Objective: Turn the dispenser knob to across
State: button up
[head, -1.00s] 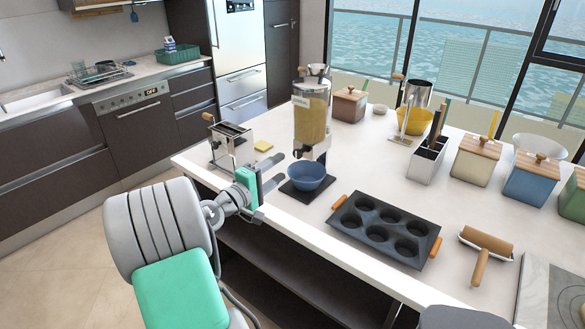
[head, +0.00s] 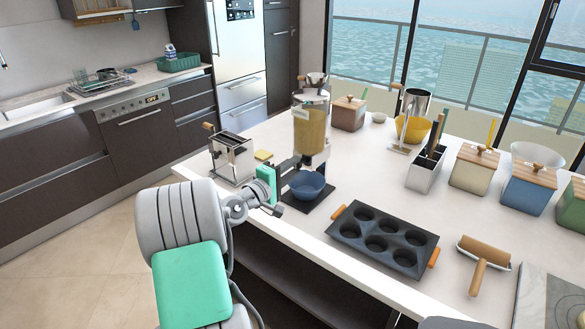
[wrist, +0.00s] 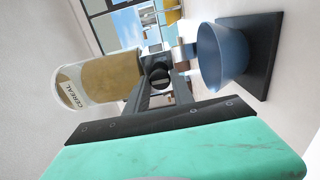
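The cereal dispenser (head: 310,130) stands upright on the island counter, with a clear, grain-filled hopper. It lies sideways at the left of the wrist view (wrist: 100,80). Its dark round knob (wrist: 160,77) shows below the hopper; its exact turn is hard to tell. A blue bowl (head: 306,186) sits under the spout on a dark base (head: 322,198). My gripper (head: 290,166) is at the dispenser's front, left of the bowl. In the wrist view its two fingers (wrist: 159,92) are apart, with the knob between or just beyond their tips; contact cannot be told.
A toaster-like metal appliance (head: 231,157) stands close left of my gripper. Canisters, including a blue one (head: 528,186), stand farther back. The counter between the bowl and tray is mostly clear.

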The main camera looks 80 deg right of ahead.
grip_shut()
jog(key=shift+f+m+b, duration=0.25)
jog(key=shift+m+b, duration=0.15)
jog(key=shift+b, duration=0.3)
jog(key=shift+b, duration=0.4)
jog(key=m+b, duration=0.2)
jog(key=b, duration=0.1)
jog(key=shift+f+m, duration=0.25)
jog(key=shift+m, duration=0.05)
jog(key=m+b, duration=1.4)
jog(key=b, duration=0.7)
jog(key=shift+r, duration=0.15)
jog(key=shift+r+m, duration=0.1)
jog(key=shift+m, duration=0.2)
